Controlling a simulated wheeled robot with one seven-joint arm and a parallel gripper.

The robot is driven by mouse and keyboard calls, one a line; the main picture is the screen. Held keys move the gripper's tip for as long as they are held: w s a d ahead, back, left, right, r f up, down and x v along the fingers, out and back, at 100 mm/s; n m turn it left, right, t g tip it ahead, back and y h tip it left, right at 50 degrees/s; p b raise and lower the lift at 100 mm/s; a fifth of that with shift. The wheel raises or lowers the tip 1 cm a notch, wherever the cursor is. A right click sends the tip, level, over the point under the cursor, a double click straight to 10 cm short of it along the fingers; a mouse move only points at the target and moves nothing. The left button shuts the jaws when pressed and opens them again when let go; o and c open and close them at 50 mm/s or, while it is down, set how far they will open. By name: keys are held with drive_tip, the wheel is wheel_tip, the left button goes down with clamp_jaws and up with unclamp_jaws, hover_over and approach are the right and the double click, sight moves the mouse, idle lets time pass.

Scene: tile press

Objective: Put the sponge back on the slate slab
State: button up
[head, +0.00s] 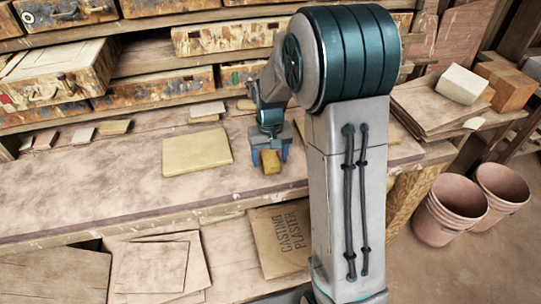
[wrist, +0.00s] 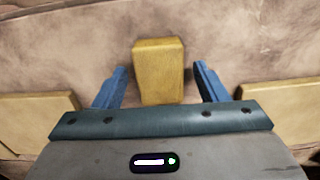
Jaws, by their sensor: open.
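The sponge is most likely the small yellow block (head: 271,161) on the workbench; in the wrist view this block (wrist: 158,70) sits between my fingers. My gripper (head: 271,155) is open and low over the bench, its two blue fingers either side of the block. In the wrist view, my gripper (wrist: 160,72) shows a gap between the block and each finger. A flat yellowish slab (head: 197,152) lies left of my gripper, and another (head: 393,131) is partly hidden behind my arm. Neither looks plainly like slate, so I cannot tell which is the slate slab.
Small flat pieces (head: 207,109) lie along the back of the bench (head: 100,185), under shelves of worn drawers (head: 160,85). The bench front left of my gripper is clear. Pink buckets (head: 450,209) stand on the floor at right. A plaster bag (head: 280,240) is below the bench.

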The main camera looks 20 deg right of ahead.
sight(270, 158)
wheel_tip(270, 158, up, 11)
drive_tip(key=s+t, duration=0.3)
drive_tip(key=s, duration=1.8)
drive_tip(key=shift+r, duration=0.4)
